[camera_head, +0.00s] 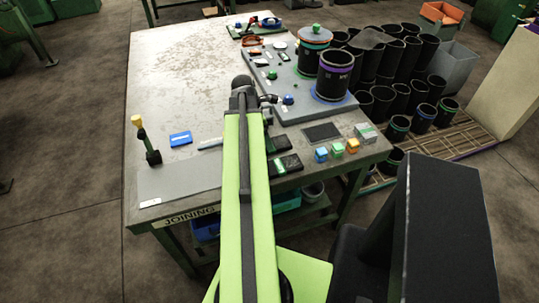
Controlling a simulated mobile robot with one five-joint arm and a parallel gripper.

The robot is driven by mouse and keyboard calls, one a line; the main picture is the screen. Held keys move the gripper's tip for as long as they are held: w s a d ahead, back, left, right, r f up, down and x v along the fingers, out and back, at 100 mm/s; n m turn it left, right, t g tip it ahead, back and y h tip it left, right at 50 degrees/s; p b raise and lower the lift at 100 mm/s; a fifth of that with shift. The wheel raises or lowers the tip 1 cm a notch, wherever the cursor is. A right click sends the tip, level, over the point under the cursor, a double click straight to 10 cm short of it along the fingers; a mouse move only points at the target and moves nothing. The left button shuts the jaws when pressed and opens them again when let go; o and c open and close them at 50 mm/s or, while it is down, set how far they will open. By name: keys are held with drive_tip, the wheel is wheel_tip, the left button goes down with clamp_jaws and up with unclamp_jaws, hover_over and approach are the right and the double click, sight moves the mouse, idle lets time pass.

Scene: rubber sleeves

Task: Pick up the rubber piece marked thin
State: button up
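Two black rubber sleeves stand upright on a grey board at the table's right side. One sleeve (312,57) has a grey-green lid with a green knob and an orange band. The other sleeve (334,76), nearer me, has a purple rim. Both carry small pale markings, too small to read, so I cannot tell which piece is marked thin. My green arm reaches forward over the table. The fingers are too small and partly hidden to judge.
Small blue, green and orange blocks (338,149) sit at the table's front right. A yellow-topped upright tool (146,139) and blue box (180,138) are at left. Many black sleeves (404,97) stand on the floor rack beyond. The table's (180,68) back left is clear.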

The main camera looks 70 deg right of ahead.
drive_tip(key=b+x, duration=0.5)
drive_tip(key=shift+s+d+f, duration=0.1)
drive_tip(key=shift+d+f, duration=0.1)
drive_tip(key=shift+f, duration=0.15)
drive_tip(key=shift+r, duration=0.15)
drive_tip(key=c, duration=1.8)
wheel_tip(320, 180, up, 10)
drive_tip(key=p, duration=1)
